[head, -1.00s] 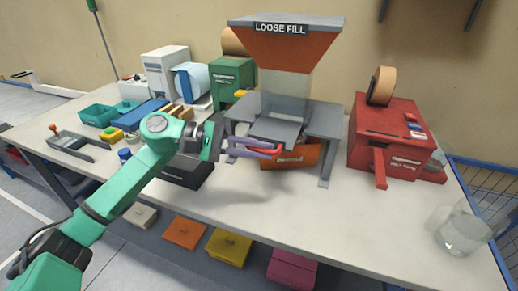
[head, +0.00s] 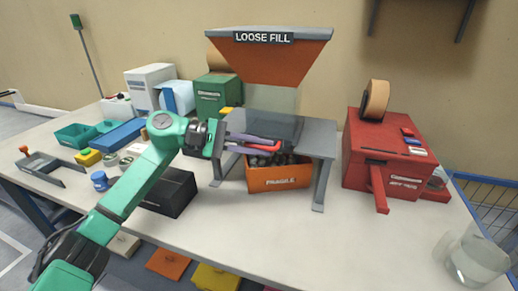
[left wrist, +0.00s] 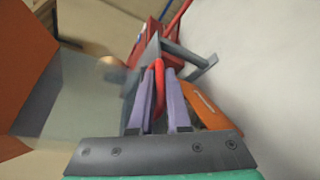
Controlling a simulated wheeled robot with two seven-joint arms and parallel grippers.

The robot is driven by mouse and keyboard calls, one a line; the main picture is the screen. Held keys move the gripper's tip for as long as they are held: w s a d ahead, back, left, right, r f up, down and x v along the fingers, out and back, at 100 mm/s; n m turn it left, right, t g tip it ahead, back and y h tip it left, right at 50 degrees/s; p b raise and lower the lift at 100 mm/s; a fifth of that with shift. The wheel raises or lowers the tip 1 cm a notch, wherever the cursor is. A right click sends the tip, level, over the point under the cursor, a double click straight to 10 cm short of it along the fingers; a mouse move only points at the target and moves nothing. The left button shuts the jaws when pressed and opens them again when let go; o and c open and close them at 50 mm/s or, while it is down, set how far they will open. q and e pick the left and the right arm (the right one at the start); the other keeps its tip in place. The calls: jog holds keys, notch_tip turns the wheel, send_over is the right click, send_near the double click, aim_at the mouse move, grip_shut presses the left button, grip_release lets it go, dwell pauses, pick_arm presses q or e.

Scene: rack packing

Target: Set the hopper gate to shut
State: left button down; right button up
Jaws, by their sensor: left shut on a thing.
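The hopper (head: 268,60) is an orange funnel with a grey rim labelled LOOSE FILL, above a clear chute (head: 270,98) on a grey stand (head: 318,142). My left gripper (head: 268,142) is in front of the chute's foot, with its purple fingers shut on a red handle (head: 266,147). The handle also shows between the fingers in the left wrist view (left wrist: 159,82). The gate plate itself is hard to make out. An orange bin (head: 280,184) labelled FRAGILE stands under the stand with dark lumps of fill in it. My right gripper is not in view.
A red tape dispenser machine (head: 388,158) stands right of the hopper, and a glass jar (head: 472,258) is at the front right. A black open box (head: 170,193) is below my left arm. The table front between bin and jar is clear.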

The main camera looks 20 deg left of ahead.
pick_arm(q)
jog(key=c, duration=1.2)
grip_release()
jog(key=shift+w+a+r, duration=0.1)
jog(key=shift+a, duration=0.05)
jog(key=v, duration=0.2)
jog(key=b+v, duration=0.1)
jog(key=v, duration=0.1)
jog(key=b+v, duration=0.1)
jog(key=v, duration=0.1)
jog(key=shift+f, duration=0.3)
jog(key=v, duration=0.3)
jog(key=b+v, duration=0.1)
jog(key=v, duration=0.4)
jog(key=shift+a+r, duration=0.25)
jog(key=shift+r, duration=0.1)
